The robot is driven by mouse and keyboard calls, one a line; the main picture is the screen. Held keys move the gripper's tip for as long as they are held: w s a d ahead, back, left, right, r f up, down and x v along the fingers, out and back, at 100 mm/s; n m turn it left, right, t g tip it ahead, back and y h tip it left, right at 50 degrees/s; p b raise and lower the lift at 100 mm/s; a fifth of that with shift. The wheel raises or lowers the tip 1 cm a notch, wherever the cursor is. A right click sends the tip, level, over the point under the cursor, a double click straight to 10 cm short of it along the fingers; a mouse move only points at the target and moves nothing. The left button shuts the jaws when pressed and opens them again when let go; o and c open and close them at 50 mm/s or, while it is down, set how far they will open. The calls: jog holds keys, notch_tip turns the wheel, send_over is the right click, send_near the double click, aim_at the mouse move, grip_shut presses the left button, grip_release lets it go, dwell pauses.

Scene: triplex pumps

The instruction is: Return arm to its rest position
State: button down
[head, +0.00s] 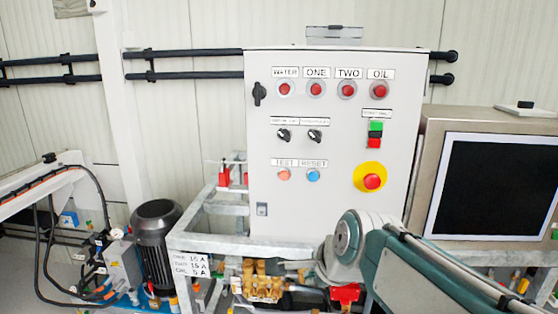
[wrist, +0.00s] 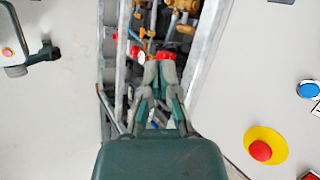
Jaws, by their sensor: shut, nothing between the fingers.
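My arm, green and grey, shows at the lower right of the head view, in front of the lower part of the control cabinet (head: 330,135). My gripper (wrist: 158,72) is in the middle of the wrist view. Its fingers are together and hold nothing. Its tips overlap a red part (wrist: 166,56) among the pipes in the picture; I cannot tell if they touch. The gripper itself cannot be made out in the head view.
The cabinet carries red lamps, black switches and a yellow-ringed red stop button (head: 371,178), also in the wrist view (wrist: 260,150). A grey metal frame (head: 205,242) stands below it. A dark motor (head: 155,240) is at left, a black screen (head: 497,187) at right.

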jog(key=s+d+f+n+h, duration=0.1)
jog(key=s+d+f+n, duration=0.2)
jog(key=s+d+n, duration=0.2)
jog(key=s+d+f+n+g+h, duration=0.1)
jog(key=s+d+f+n+h, duration=0.1)
jog(key=s+n, duration=0.8)
jog(key=d+f, duration=0.1)
jog(key=d, duration=0.1)
jog(key=shift+s+d, duration=0.2)
jog(key=shift+d, duration=0.15)
